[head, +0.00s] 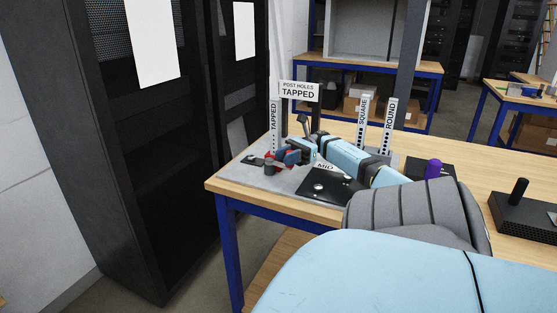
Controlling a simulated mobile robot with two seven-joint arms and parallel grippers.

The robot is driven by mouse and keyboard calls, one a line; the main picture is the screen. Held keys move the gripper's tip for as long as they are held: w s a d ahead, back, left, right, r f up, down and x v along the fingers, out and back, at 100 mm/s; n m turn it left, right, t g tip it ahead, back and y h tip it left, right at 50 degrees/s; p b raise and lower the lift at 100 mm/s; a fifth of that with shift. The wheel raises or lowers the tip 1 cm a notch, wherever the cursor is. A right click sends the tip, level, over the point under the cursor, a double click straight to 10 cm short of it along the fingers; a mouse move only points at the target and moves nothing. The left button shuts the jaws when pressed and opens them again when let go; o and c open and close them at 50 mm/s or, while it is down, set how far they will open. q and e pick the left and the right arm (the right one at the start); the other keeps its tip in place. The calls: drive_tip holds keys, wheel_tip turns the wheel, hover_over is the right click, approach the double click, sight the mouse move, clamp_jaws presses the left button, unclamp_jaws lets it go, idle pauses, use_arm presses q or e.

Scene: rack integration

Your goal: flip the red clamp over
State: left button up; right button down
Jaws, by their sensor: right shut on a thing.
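My right arm reaches in from the lower right across the table. My left gripper is not in view.
The grey board (262,177) lies on the wooden table (480,174). A black plate (328,187) lies in front. A dark rack (130,150) stands left.

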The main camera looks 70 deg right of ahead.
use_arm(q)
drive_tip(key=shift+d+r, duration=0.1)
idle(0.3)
use_arm(e)
drive_tip(key=c, duration=0.9)
unclamp_jaws()
drive_tip(key=shift+o, duration=0.2)
drive_tip(key=shift+d, duration=0.1)
drive_tip(key=shift+s+d, duration=0.2)
drive_tip(key=shift+d, duration=0.1)
drive_tip(key=b+v, duration=0.1)
drive_tip(key=v, duration=0.4)
drive_tip(key=shift+d, duration=0.25)
drive_tip(key=shift+s+d, duration=0.4)
drive_tip(key=shift+d, duration=0.15)
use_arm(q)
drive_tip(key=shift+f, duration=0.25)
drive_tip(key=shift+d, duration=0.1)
